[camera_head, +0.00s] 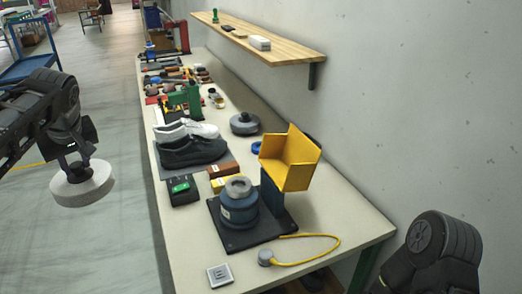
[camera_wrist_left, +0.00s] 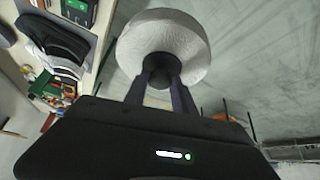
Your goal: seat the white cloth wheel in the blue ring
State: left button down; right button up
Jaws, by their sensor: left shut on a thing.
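The white cloth wheel (camera_head: 84,188) is a thick disc held flat in the air over the floor, left of the bench. My left gripper (camera_head: 72,164) is shut on the wheel's dark hub from above. In the left wrist view the wheel (camera_wrist_left: 185,32) sits at the tips of the two fingers (camera_wrist_left: 160,72). The blue ring (camera_head: 257,148) lies on the bench near the wall, partly hidden behind the yellow bin, well to the right of my left gripper. My right arm shows at the lower right, but its gripper is not visible.
A yellow bin (camera_head: 289,160) stands beside a blue-grey motor-like unit (camera_head: 239,204) on a dark plate. A grey disc (camera_head: 244,124) lies behind the ring. Shoes (camera_head: 192,150) stand on a mat near the bench's left edge. A wooden shelf (camera_head: 262,38) overhangs the wall side.

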pick_arm(q)
jog(key=s+d+f+m+h, duration=0.1)
jog(key=d+f+m, duration=0.3)
jog(key=d+f, duration=0.5)
jog(key=s+d+f+m+t+h, duration=0.1)
jog(key=s+d+f+m+h, duration=0.1)
jog(key=d+f, duration=0.7)
jog(key=d+m+h, duration=0.1)
jog(key=d+m, duration=0.1)
jog(key=d, duration=0.3)
jog(key=shift+s+d+f+m+t, duration=0.2)
jog(key=shift+m+t, duration=0.1)
jog(key=shift+m, duration=0.1)
